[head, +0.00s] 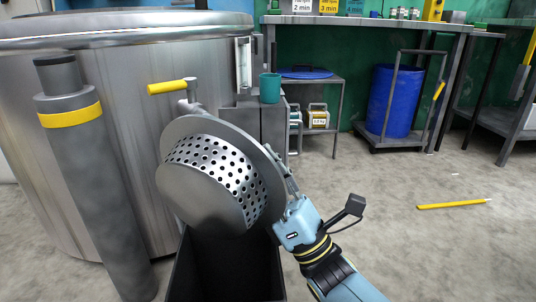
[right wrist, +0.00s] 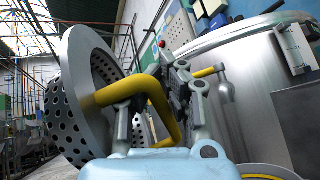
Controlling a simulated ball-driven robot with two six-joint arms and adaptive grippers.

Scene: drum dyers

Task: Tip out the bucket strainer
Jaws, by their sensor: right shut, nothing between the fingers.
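The bucket strainer (head: 205,180), a metal basket with a perforated wall and a wide flange, is tilted on its side above an open black bin (head: 228,275). Its closed end faces down-left toward the head camera. In the right wrist view, the strainer's flange (right wrist: 85,55) and holes are at the left, with a yellow handle (right wrist: 160,95) beside my fingers. My right gripper (head: 283,172) is at the strainer's right edge, shut with nothing between the fingers, which also show in the right wrist view (right wrist: 185,80). I cannot tell whether they touch the handle. My left gripper is out of view.
A large steel drum (head: 150,60) and a grey post with a yellow band (head: 85,180) stand at left. A yellow lever (head: 167,87) sticks out above the strainer. A blue barrel (head: 392,100) stands at the back. A yellow stick (head: 452,204) lies on otherwise open floor at right.

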